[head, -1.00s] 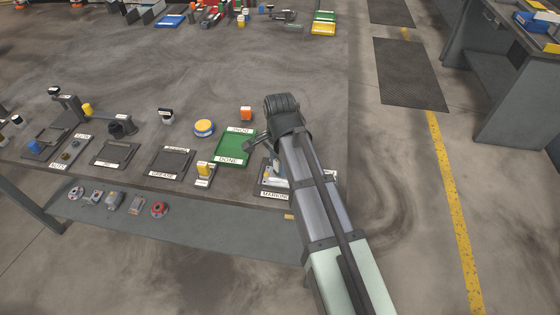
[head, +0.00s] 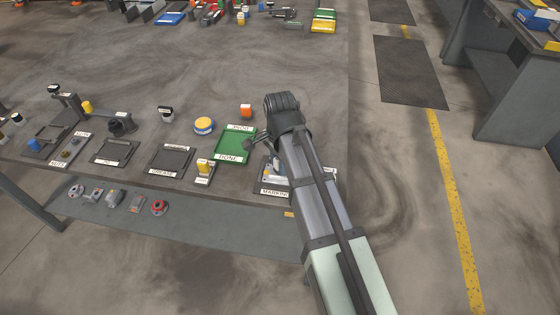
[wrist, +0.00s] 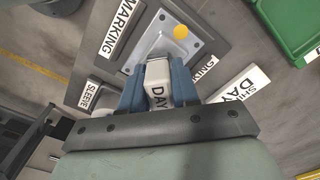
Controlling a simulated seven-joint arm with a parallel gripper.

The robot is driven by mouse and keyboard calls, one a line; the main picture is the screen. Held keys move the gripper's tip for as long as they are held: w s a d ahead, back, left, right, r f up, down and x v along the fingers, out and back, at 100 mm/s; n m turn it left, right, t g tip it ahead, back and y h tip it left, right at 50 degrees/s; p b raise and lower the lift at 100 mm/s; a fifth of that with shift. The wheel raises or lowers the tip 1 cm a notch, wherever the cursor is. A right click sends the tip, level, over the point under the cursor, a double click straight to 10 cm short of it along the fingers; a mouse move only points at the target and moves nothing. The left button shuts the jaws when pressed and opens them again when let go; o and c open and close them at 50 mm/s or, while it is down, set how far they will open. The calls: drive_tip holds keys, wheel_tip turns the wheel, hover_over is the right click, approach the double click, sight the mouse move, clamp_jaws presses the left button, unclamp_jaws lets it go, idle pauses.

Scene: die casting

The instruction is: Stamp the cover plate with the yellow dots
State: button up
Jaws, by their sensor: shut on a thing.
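In the wrist view the cover plate (wrist: 157,41) is a light grey metal plate with a yellow dot (wrist: 180,32) near its upper corner. It lies on the dark marking tray (wrist: 205,42). My gripper (wrist: 158,72) has its blue fingers shut on a white stamp (wrist: 157,93) lettered "DAY". The stamp's end covers the lower part of the plate; I cannot tell whether they touch. In the head view my gripper (head: 270,152) is over the marking tray (head: 262,187), and my arm hides much of the tray and plate.
The green "DONE" tray (head: 234,148) is left of my gripper in the head view. A yellow-topped block (head: 204,168), a yellow-and-blue tin (head: 203,126) and an orange-topped piece (head: 246,111) stand nearby. A "SHIFT DAY" label (wrist: 238,88) lies right of the stamp in the wrist view.

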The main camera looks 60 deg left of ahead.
drive_tip(key=shift+f, duration=0.4)
idle(1.3)
drive_tip(key=shift+r, duration=3.55)
